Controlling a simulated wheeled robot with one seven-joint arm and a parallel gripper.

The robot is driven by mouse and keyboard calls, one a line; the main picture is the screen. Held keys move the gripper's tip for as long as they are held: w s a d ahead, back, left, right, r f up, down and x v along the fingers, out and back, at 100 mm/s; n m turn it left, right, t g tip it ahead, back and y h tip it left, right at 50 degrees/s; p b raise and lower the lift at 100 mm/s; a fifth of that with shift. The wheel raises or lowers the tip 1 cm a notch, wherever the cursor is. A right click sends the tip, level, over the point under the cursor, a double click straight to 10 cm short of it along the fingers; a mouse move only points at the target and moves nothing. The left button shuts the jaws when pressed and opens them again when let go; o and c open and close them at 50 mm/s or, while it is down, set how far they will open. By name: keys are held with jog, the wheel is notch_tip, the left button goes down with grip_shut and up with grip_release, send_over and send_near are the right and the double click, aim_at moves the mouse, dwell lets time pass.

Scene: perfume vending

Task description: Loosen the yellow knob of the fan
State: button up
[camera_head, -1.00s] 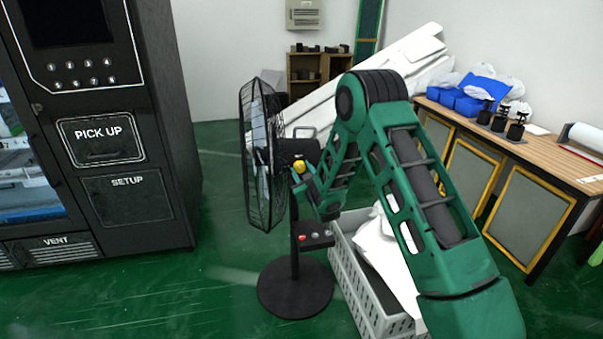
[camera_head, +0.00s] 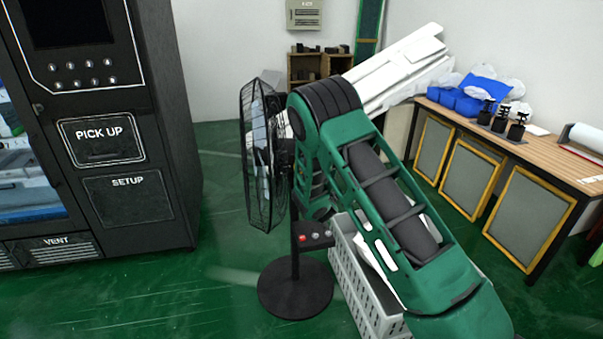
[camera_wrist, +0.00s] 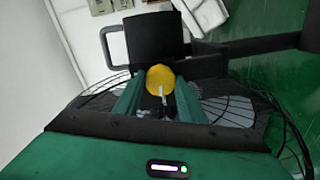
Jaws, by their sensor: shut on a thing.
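The black standing fan (camera_head: 258,160) stands on the green floor with its round base (camera_head: 295,288) flat, its cage facing left. In the wrist view the yellow knob (camera_wrist: 160,78) sits on the fan's black motor housing (camera_wrist: 155,38). My gripper (camera_wrist: 160,92) is at the knob, its two green fingers on either side of it and shut on it. In the head view my arm hides the knob and the gripper. The fan's control box (camera_head: 314,238) with a red button shows on the pole.
A grey crate (camera_head: 372,300) with white pieces stands right of the fan base, under my arm. A black vending machine (camera_head: 130,130) is at the left. A wooden table (camera_head: 560,160) stands at the right. Floor between machine and fan is clear.

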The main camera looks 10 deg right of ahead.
jog(key=shift+a+n, duration=0.2)
jog(key=shift+n, duration=0.7)
jog(key=o, duration=1.1)
jog(key=shift+f, duration=0.1)
jog(key=shift+c, duration=0.2)
jog(key=shift+d, duration=0.1)
